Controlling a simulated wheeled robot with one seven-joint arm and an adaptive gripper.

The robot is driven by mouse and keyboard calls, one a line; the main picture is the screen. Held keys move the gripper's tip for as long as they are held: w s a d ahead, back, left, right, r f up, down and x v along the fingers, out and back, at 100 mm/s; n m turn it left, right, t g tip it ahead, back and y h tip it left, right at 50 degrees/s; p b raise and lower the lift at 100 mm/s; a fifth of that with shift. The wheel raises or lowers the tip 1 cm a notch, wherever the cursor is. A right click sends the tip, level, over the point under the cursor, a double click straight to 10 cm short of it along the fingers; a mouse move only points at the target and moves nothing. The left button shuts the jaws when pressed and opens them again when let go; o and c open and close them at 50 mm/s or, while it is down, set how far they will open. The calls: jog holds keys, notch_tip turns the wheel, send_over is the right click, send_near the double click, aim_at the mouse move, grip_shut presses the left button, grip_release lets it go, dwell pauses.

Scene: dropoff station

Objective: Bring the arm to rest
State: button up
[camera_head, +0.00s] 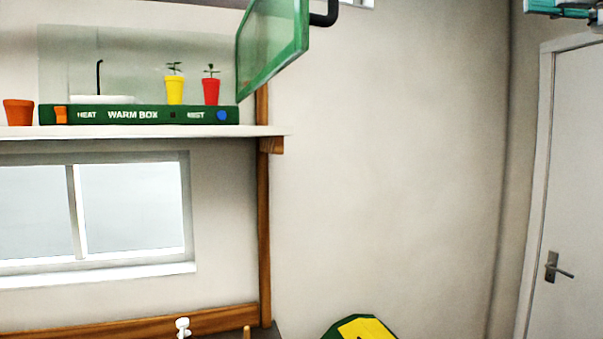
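My gripper cannot be made out in this view. A teal and grey piece (566,8) is cut off by the top right corner, and I cannot tell what it belongs to. The warm box (137,115) stands on the shelf at upper left, with a green base and clear walls. Its green-framed door (272,42) stands open, swung out to the right, with a black handle (325,13). A yellow pot (175,91) and a red pot (211,92), each with a seedling, stand in the box.
An orange pot (18,112) stands on the white shelf (205,132), left of the box. A window (130,210) is below. At the bottom edge are a small white object (183,326) and a green and yellow thing (362,328), partly cut off. A white door (570,200) is at right.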

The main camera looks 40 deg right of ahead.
jog(key=w+a+f+m+h, duration=0.1)
jog(key=w+a+m+h, duration=0.3)
jog(key=a, duration=1.3)
jog(key=w+a+f+m+g+h, duration=0.1)
jog(key=w+a+f+h, duration=0.2)
jog(key=w+a+f, duration=0.5)
jog(key=w+a+f+m+g+h, duration=0.1)
jog(key=w+a+f+m+h, duration=0.2)
jog(key=f, duration=0.6)
jog(key=w+a+f+g+h, duration=0.15)
jog(key=a+f, duration=0.25)
jog(key=f, duration=0.6)
notch_tip(320, 180, down, 18)
jog(key=m+g+h, duration=0.2)
jog(key=shift+s+d+f+b, duration=0.15)
jog(key=shift+d+f+b, duration=0.1)
jog(key=shift+d+b, duration=0.15)
